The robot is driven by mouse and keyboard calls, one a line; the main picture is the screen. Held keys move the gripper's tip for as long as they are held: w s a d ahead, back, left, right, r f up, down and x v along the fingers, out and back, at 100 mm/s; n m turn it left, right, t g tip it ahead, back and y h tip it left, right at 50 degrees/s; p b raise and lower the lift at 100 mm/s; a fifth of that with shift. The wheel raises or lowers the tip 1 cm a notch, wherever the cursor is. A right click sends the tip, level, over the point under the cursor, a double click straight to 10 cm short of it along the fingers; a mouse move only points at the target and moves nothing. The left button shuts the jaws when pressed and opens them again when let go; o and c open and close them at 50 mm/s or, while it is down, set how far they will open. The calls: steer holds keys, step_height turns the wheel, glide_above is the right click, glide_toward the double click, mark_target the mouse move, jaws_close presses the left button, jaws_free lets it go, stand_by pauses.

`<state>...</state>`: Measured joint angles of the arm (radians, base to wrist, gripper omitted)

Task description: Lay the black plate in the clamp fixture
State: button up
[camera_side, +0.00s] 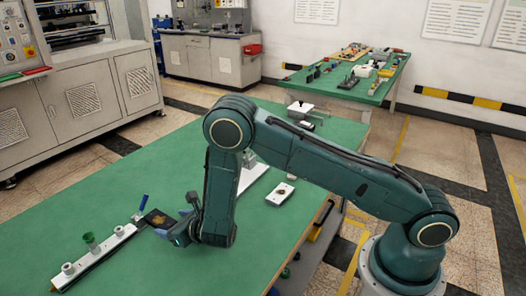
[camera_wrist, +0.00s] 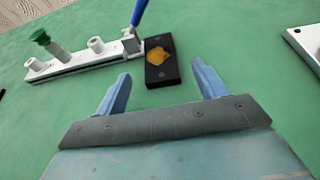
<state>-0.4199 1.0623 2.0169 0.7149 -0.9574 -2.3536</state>
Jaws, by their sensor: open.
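The black plate (camera_wrist: 163,75) is a dark rectangular block with an amber patch in its middle. It lies flat on the green table beside the right end of the clamp fixture (camera_wrist: 70,67); I cannot tell whether they touch. The fixture is a long white rail with white posts, a green knob and a raised blue lever (camera_wrist: 138,14). My gripper (camera_wrist: 160,70) is open and empty, its two blue fingers pointing towards the plate's near end. In the side view my gripper (camera_side: 178,222) is low over the table, right of the plate (camera_side: 157,217) and the fixture (camera_side: 102,254).
A white piece (camera_wrist: 306,42) lies at the right edge of the wrist view. In the side view, a small white plate (camera_side: 284,194) lies on the table (camera_side: 90,208) right of my arm. The table left of the fixture is clear.

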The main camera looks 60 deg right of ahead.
mark_target(160, 219)
steer(key=shift+x, duration=2.4)
steer(key=shift+s, duration=0.1)
steer(key=c, duration=1.3)
steer(key=shift+r, duration=0.15)
steer(key=shift+r, duration=0.35)
steer(key=shift+s+r, duration=0.15)
steer(key=s, duration=0.3)
steer(key=shift+s, duration=0.4)
step_height(160, 219, up, 14)
steer(key=shift+w+f, duration=0.1)
